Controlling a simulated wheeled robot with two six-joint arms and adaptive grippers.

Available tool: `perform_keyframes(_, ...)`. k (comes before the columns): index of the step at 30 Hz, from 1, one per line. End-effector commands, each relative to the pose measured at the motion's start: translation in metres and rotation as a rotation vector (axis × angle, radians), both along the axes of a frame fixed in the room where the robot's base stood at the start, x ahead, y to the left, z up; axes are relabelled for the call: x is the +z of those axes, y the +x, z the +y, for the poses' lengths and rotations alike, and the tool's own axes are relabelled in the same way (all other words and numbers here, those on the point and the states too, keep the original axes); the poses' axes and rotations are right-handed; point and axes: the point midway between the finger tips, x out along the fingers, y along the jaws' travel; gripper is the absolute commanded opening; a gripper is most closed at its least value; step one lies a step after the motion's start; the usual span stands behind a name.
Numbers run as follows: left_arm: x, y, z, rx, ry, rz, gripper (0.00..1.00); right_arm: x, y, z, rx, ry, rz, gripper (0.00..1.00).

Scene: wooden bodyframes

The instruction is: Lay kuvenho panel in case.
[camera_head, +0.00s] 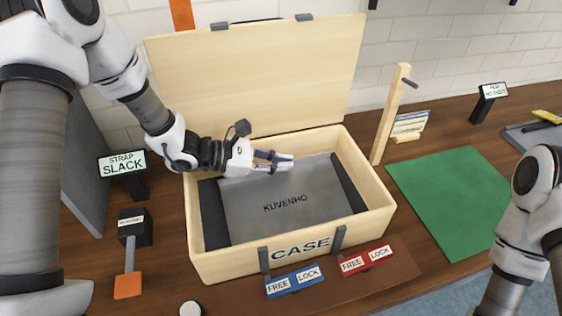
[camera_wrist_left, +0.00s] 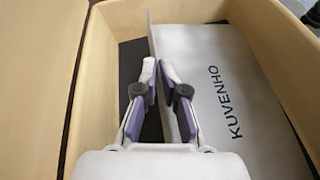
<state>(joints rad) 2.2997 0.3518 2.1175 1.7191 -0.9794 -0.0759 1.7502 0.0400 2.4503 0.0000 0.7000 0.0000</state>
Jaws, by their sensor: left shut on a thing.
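The grey KUVENHO panel (camera_head: 265,188) is inside the open wooden case (camera_head: 225,265), with dark strips showing at its left and right. Its lettering faces up. My left gripper (camera_head: 288,162) reaches in over the panel's back edge. In the left wrist view, its fingers (camera_wrist_left: 163,95) are shut on a thin upright edge of the panel (camera_wrist_left: 225,90). I cannot tell whether the panel rests fully on the case floor. My right arm shows at the right edge, but its gripper is out of view.
The case lid (camera_head: 262,75) stands open behind. Red (camera_head: 367,259) and blue (camera_head: 294,281) FREE/LOCK blocks lie in front. A STRAP SLACK sign (camera_head: 122,163) stands left, a wooden post (camera_head: 391,115) right. A green mat (camera_head: 455,195) is clear.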

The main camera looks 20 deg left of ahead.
Motion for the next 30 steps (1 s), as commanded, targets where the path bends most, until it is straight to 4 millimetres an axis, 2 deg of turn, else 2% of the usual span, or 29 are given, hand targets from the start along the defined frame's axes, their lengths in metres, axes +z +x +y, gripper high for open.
perform_keyframes(2,-0.004,0.000,0.000,0.000,-0.001,0.000,0.00,-0.005,0.000,0.000,0.000,0.000,0.000,0.40)
perform_keyframes(3,-0.003,0.000,0.000,0.000,0.000,0.000,0.19,-0.003,0.000,0.000,0.000,0.000,0.000,0.40)
perform_keyframes(4,-0.002,0.000,0.000,0.000,0.000,0.000,0.29,-0.003,0.000,0.000,0.000,0.000,0.000,0.40)
perform_keyframes(5,-0.002,0.000,0.000,0.000,0.000,0.000,0.35,-0.003,0.000,0.000,0.000,0.000,0.000,0.40)
perform_keyframes(13,-0.002,0.000,0.000,0.000,0.000,0.000,0.35,-0.002,0.000,0.000,0.000,0.000,0.000,0.40)
perform_keyframes(16,0.004,0.000,0.001,0.000,0.000,0.001,0.35,0.005,0.000,0.000,0.000,0.000,0.000,0.40)
perform_keyframes(20,0.014,-0.009,0.018,0.004,-0.005,0.002,0.35,0.017,0.000,0.000,0.000,0.000,0.000,0.40)
perform_keyframes(26,0.029,-0.025,0.049,0.004,-0.004,0.002,0.35,0.048,0.000,0.000,0.000,0.000,0.000,0.40)
perform_keyframes(30,0.028,-0.032,0.061,0.002,-0.001,0.002,0.35,0.056,0.000,0.000,0.000,0.000,0.000,0.40)
